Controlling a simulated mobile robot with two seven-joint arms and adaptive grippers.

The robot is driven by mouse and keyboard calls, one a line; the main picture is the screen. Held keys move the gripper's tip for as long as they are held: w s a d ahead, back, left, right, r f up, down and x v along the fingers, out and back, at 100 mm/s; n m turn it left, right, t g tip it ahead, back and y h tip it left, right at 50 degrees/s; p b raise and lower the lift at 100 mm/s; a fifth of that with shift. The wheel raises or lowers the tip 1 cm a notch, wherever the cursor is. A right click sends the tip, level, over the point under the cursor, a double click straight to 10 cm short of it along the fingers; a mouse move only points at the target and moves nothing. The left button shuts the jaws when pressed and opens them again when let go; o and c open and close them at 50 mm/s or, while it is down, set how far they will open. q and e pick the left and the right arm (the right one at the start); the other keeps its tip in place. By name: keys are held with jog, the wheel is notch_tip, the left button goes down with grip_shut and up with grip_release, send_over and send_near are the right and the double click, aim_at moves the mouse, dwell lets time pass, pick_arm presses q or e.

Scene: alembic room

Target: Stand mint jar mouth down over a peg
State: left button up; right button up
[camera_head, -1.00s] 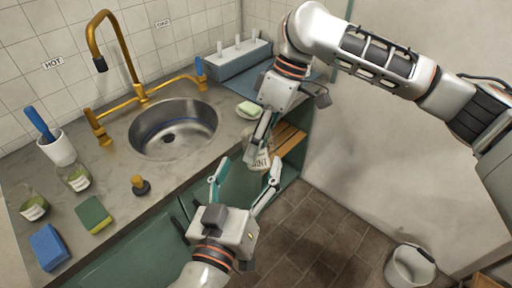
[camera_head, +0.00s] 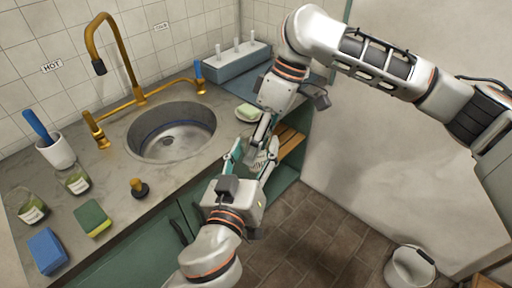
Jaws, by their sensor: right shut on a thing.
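The mint jar (camera_head: 259,162) is a clear jar with a pale printed label, held in the air in front of the counter's right end. My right gripper (camera_head: 262,137) reaches down from above and is shut on it. My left gripper (camera_head: 252,158) comes up from below, its teal-tipped fingers spread on either side of the jar; whether they touch it I cannot tell. The fingers partly hide the jar, and its mouth is not clear to see. Several white upright pegs (camera_head: 237,44) stand on a blue-grey block (camera_head: 236,63) at the back of the counter, with nothing over them.
The sink (camera_head: 172,132) with brass taps (camera_head: 130,97) fills the middle of the counter. A soap dish (camera_head: 248,113) lies near the jar. Two labelled jars (camera_head: 75,180), a brush cup (camera_head: 57,151), sponges (camera_head: 93,217) and a stopper (camera_head: 139,187) stand at left. A bucket (camera_head: 410,268) is on the floor.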

pick_arm(q)
jog(key=shift+s+d+r, duration=0.15)
jog(key=shift+d, duration=0.1)
jog(key=shift+c, duration=0.7)
pick_arm(e)
jog(key=o, duration=1.8)
jog(key=shift+a, duration=0.1)
jog(key=shift+c, duration=0.2)
